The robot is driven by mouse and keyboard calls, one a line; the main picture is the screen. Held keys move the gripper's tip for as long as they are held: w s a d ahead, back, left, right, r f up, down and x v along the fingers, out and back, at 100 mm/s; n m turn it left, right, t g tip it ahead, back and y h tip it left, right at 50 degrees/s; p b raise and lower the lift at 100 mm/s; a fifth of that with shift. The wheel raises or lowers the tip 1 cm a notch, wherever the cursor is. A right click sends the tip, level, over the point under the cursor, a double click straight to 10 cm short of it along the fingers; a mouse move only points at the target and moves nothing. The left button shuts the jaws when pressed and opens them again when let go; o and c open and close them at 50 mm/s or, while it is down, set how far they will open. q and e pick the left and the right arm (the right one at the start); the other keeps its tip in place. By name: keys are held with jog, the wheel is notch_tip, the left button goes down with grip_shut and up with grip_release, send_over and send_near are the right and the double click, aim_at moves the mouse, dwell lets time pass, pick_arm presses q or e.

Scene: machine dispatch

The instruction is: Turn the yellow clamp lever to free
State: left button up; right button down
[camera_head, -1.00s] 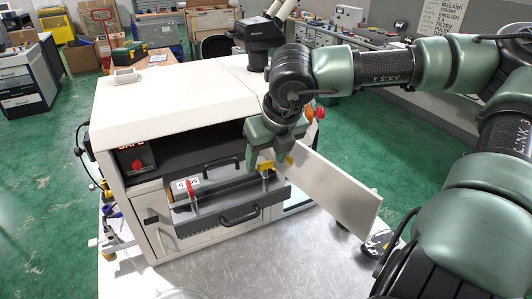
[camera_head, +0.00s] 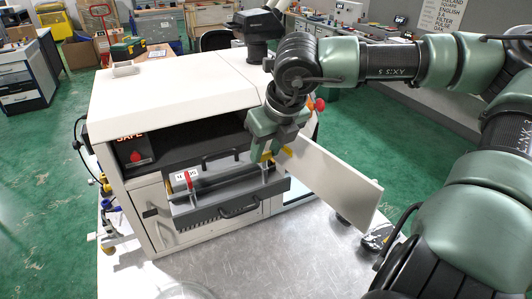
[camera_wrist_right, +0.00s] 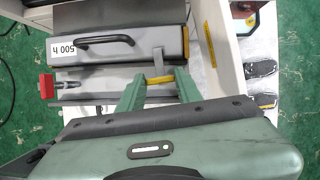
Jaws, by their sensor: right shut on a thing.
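The yellow clamp lever (camera_head: 266,157) is at the right end of the grey drawer-like unit in the front of the white machine (camera_head: 170,95). My right gripper (camera_head: 272,152) reaches down on it from above and partly covers it in the head view. In the right wrist view the yellow lever (camera_wrist_right: 159,81) lies between the two green fingertips (camera_wrist_right: 156,86), beside a grey upright post. The gripper is shut on the lever. A red lever (camera_head: 187,180) stands at the left end of the same unit and also shows in the wrist view (camera_wrist_right: 46,85). My left gripper is not in view.
A white door panel (camera_head: 335,180) stands swung open just right of my right gripper. A black microscope-like eyepiece (camera_head: 258,25) rises behind the machine top. A dark handle (camera_head: 240,208) sticks out in front. The metal table (camera_head: 260,255) is mostly clear in front.

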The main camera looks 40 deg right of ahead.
jog(key=shift+d+f+n+y+b, duration=0.15)
jog(key=shift+n+y+b, duration=0.35)
jog(key=shift+n+b, duration=0.65)
jog(key=shift+n+y, duration=0.3)
jog(key=shift+n, duration=0.65)
jog(key=shift+n+y+b, duration=0.3)
jog(key=shift+n+y, duration=0.1)
jog(key=shift+n, duration=0.5)
jog(key=n, duration=0.1)
jog(key=n+y, duration=0.1)
jog(key=shift+d+r+n+g+p, duration=0.15)
jog(key=shift+r+n+g+p, duration=0.15)
jog(key=shift+n+p, duration=0.1)
jog(key=n+g+p, duration=0.1)
jog(key=n, duration=0.2)
jog(key=shift+w+y+p, duration=0.1)
jog(key=shift+y+p, duration=0.25)
jog(key=shift+y, duration=0.05)
jog(key=n, duration=0.2)
jog(key=shift+d+f+n+g+p, duration=0.1)
jog(key=shift+n+g+p, duration=0.2)
jog(key=shift+n+g, duration=0.1)
jog(key=shift+w+n+g+y, duration=0.1)
jog(key=shift+n+g+y, duration=0.3)
jog(key=shift+n, duration=0.5)
